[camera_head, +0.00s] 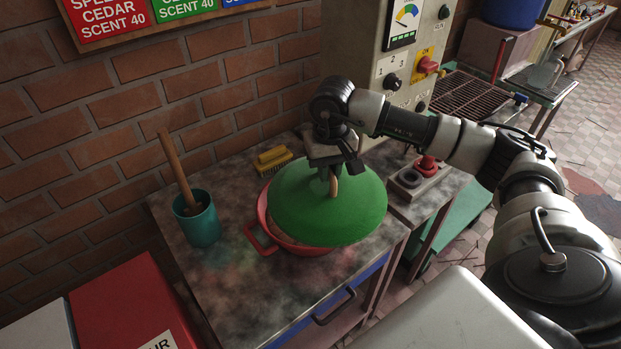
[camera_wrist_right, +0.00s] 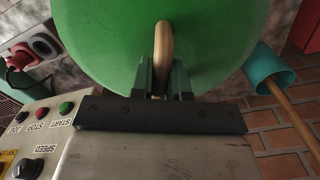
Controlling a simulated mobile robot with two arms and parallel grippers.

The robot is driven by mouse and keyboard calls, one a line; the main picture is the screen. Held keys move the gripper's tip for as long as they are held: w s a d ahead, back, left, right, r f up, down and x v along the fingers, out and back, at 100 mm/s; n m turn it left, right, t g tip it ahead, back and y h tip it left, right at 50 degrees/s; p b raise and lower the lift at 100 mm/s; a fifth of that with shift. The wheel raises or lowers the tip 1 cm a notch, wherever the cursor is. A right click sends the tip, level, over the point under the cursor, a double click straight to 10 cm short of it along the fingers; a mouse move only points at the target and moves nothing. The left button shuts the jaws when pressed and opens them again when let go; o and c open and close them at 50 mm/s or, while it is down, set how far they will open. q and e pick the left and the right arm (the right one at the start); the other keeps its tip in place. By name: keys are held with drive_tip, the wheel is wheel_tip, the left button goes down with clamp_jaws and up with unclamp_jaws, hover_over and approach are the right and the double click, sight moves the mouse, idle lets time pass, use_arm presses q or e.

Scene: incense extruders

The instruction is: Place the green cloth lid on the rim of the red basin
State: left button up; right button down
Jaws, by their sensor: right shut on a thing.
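The green cloth lid (camera_head: 318,211) is a round domed cover with a wooden handle on top. It is over the red basin (camera_head: 262,222), whose rim and handle show at the left and front edges; much of the basin is hidden under the lid. The lid looks slightly off-centre toward the right, and I cannot tell whether it touches the rim. My right gripper (camera_head: 332,177) is shut on the lid's wooden handle. In the right wrist view the handle (camera_wrist_right: 163,45) stands between the fingers, with the green lid (camera_wrist_right: 105,50) behind. My left gripper is not in view.
A teal cup (camera_head: 198,225) with a wooden stick stands left on the stained table (camera_head: 225,290). A yellow brush (camera_head: 272,160) lies behind the basin. A control cabinet (camera_head: 375,70) stands at the back. The table's front left is clear.

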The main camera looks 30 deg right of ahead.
sight(310, 171)
drive_tip(key=w+f, duration=0.1)
drive_tip(key=w, duration=0.1)
drive_tip(key=w+f+p, duration=0.1)
drive_tip(key=w, duration=0.1)
drive_tip(key=w+f, duration=0.1)
drive_tip(key=w, duration=0.1)
drive_tip(key=shift+a+f, duration=0.25)
drive_tip(key=shift+a, duration=0.1)
wheel_tip(310, 171, down, 4)
drive_tip(key=shift+r+p, duration=0.1)
drive_tip(key=shift+p, duration=1.1)
drive_tip(key=shift+f, duration=0.25)
drive_tip(key=shift+f+b, duration=0.1)
drive_tip(key=shift+b, duration=0.25)
drive_tip(key=c, duration=1.1)
unclamp_jaws()
